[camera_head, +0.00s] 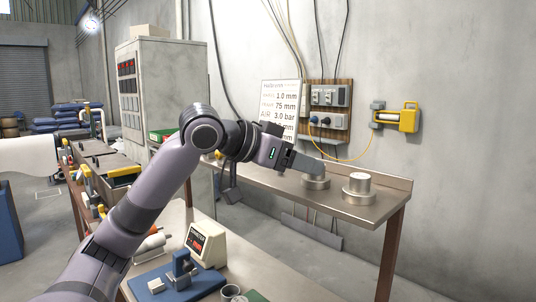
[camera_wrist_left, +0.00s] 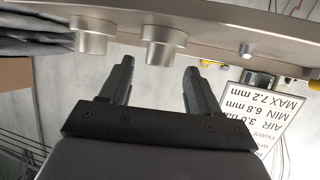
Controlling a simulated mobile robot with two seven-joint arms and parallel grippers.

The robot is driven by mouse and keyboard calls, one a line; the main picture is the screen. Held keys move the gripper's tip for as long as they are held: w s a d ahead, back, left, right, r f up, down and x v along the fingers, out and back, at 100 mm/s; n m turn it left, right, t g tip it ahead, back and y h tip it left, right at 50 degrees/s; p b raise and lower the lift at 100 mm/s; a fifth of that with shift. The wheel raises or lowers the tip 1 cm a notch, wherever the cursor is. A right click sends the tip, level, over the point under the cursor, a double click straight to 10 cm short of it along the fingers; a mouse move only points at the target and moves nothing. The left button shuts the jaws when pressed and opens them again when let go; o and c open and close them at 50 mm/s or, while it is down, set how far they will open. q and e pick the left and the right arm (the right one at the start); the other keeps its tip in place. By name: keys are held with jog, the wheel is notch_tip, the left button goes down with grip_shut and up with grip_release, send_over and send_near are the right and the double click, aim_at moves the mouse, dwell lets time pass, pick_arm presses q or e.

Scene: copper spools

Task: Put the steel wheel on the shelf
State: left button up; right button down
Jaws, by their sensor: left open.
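Two stepped, silvery metal wheels stand upright on the steel-topped shelf (camera_head: 270,180) along the wall in the head view. One wheel (camera_head: 358,190) is near the shelf's right end; the other wheel (camera_head: 316,183) is left of it. I cannot tell which one the task means. My left gripper (camera_head: 318,165) is open and empty, just above the left wheel and partly hiding it. In the upside-down left wrist view, that wheel (camera_wrist_left: 163,45) sits between and just beyond my open fingertips (camera_wrist_left: 158,66). The other wheel (camera_wrist_left: 92,38) is to its left. My right gripper is out of view.
A white sign (camera_head: 280,100), a socket panel (camera_head: 330,103) and a yellow wall device (camera_head: 398,117) are behind the shelf. A grey cabinet (camera_head: 165,80) stands left. The near workbench holds a beige display box (camera_head: 205,243) and a blue fixture (camera_head: 180,272). The shelf's front right is clear.

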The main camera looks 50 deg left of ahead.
pick_arm(q)
jog(key=b+v, duration=0.2)
jog(key=v, duration=0.8)
jog(key=shift+b, duration=0.35)
jog(key=shift+s, duration=0.1)
jog(key=shift+f, duration=0.1)
